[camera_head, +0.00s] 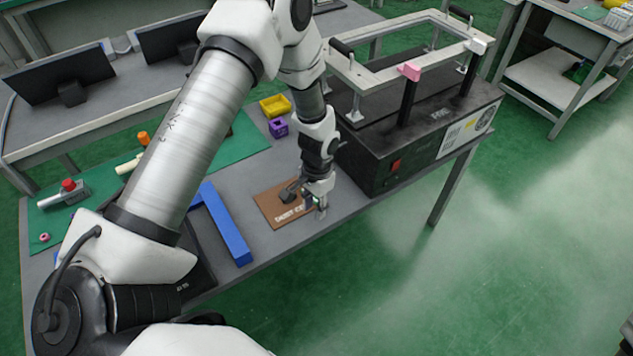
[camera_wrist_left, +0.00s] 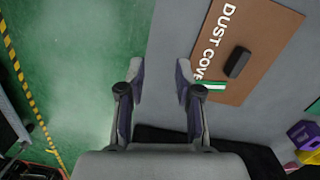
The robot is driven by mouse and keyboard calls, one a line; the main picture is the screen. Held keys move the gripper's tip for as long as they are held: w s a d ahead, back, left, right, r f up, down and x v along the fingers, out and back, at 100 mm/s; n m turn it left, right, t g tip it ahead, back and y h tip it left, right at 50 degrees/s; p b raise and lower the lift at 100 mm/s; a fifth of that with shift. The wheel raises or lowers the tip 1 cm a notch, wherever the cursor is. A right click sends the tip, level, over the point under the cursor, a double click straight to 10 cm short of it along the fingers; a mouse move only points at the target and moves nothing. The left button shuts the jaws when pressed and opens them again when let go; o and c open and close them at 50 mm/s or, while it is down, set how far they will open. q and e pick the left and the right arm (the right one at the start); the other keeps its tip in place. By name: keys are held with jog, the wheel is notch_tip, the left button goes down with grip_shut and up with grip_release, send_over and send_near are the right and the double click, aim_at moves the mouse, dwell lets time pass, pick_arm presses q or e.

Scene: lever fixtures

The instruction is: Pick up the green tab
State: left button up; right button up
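A small green-and-white piece, which looks like the green tab (camera_wrist_left: 209,86), lies at the edge of the brown board marked "DUST COVER" (camera_wrist_left: 262,70) in the left wrist view. It is just right of the right-hand finger, which partly hides it. In the head view my left gripper (camera_head: 318,207) is low over the table's front edge, beside the brown board (camera_head: 268,207). In the left wrist view its two fingers (camera_wrist_left: 160,80) are apart with nothing between them. The green tab is too small to make out surely in the head view. My right gripper is not in view.
A dark block (camera_head: 289,192) sits on the brown board. A black machine (camera_head: 425,125) with a raised metal frame stands close to the right of my left arm. A blue bar (camera_head: 227,228) lies left of the board. Yellow (camera_head: 276,106) and purple (camera_head: 279,128) bins stand behind.

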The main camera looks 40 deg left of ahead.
pick_arm(q)
jog(key=shift+t, duration=0.6)
jog(key=w+a, duration=0.1)
jog(key=w, duration=0.1)
jog(key=w+b, duration=0.1)
jog(key=w, duration=0.1)
jog(key=w+a+r+b, duration=0.1)
jog(key=w, duration=0.1)
jog(key=shift+w+a, duration=0.2)
jog(key=shift+a, duration=0.1)
jog(key=shift+w+a+r, duration=0.15)
jog(key=shift+w, duration=0.1)
notch_tip(320, 180, down, 7)
grip_shut()
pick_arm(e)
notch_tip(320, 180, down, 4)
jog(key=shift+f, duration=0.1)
